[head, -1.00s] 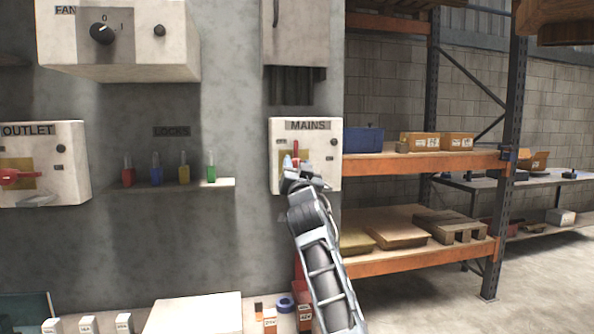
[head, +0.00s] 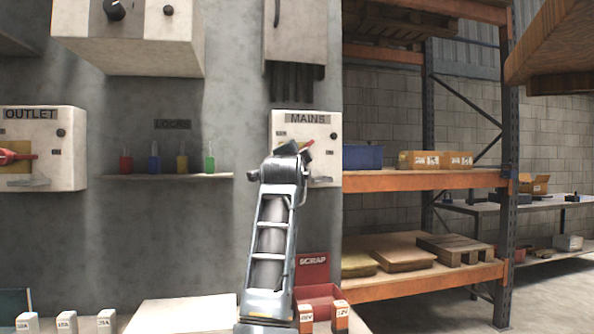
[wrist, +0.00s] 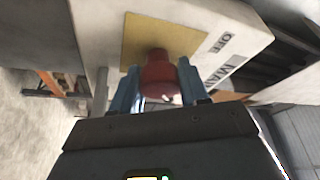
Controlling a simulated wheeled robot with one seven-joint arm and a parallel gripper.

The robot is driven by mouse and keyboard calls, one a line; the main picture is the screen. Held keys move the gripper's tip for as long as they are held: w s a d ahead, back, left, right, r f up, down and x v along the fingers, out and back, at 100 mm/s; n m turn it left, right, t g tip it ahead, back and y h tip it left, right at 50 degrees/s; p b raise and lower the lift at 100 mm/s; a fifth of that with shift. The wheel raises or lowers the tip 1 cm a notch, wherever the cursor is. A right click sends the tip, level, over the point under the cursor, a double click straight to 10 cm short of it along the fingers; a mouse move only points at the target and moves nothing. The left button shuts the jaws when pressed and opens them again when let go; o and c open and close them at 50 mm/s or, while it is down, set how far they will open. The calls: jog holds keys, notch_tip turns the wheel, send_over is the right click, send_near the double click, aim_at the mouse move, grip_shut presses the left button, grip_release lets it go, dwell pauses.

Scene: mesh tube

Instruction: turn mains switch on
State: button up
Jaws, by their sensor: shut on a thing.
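The MAINS switch box (head: 325,132) is a pale box on the grey wall, partly hidden by my arm in the head view. Its red handle shows only as a small slanted piece (head: 309,144) beside my gripper (head: 300,151). In the wrist view the red handle (wrist: 158,73) stands out from a yellow plate (wrist: 190,36) on the white box face. My gripper (wrist: 157,82) is shut on the handle, with one blue-grey finger on each side. My wrist hides most of the box's lower left in the head view.
The OUTLET box (head: 65,145) and a LOCKS shelf (head: 140,177) with several coloured padlocks are to the left. The FAN box (head: 130,50) is above. An orange rack (head: 425,181) stands close on the right. A red SCRAP bin (head: 313,268) is below.

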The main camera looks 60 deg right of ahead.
jog(key=m, duration=0.2)
jog(key=m+y, duration=0.1)
jog(key=shift+w+a+f+m+g+b, duration=0.1)
jog(key=shift+w+m+g+b, duration=0.1)
jog(key=shift+m+g+b, duration=0.2)
jog(key=m+y+p, duration=0.1)
jog(key=m, duration=0.2)
jog(key=shift+m+y, duration=0.4)
jog(key=o, duration=1)
jog(key=shift+s, duration=0.1)
jog(key=v, duration=0.7)
jog(key=shift+a, duration=0.4)
